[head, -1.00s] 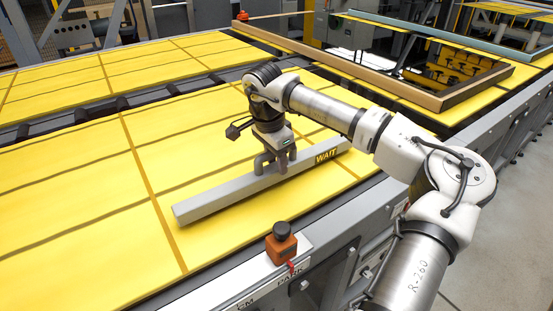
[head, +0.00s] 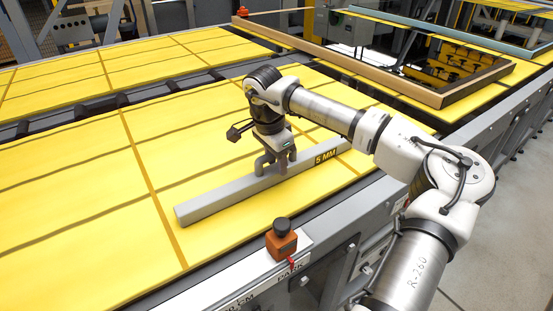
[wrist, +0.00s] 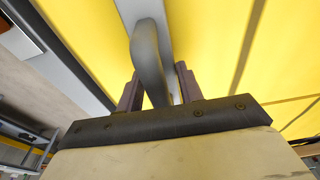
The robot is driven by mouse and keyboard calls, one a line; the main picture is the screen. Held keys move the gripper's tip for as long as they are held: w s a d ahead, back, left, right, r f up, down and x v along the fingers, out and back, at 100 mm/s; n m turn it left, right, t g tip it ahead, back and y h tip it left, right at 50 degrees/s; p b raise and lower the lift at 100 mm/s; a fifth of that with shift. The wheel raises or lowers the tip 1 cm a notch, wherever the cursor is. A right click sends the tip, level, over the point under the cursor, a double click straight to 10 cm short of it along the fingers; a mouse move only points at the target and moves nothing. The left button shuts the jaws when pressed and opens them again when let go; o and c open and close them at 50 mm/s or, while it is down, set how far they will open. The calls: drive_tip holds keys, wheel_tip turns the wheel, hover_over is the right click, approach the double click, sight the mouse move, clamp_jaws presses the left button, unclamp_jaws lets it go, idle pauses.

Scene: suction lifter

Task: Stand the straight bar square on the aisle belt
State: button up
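The straight bar (head: 215,202) is long and grey. In the wrist view the dark handle (wrist: 148,50) stands between my two fingers (wrist: 158,88), which are spread with a gap on the right. The bar (wrist: 145,8) runs behind the handle there. The bar's contact with the belt under my gripper is hidden.
An orange box with a black knob (head: 281,240) sits on the near rail, beside a "PARK" marking. A wooden frame (head: 385,62) lies at the back right. A second yellow belt (head: 60,85) runs behind a dark gap. Yellow surface is clear left of the bar.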

drive_tip(key=o, duration=0.5)
drive_tip(key=shift+r, duration=0.1)
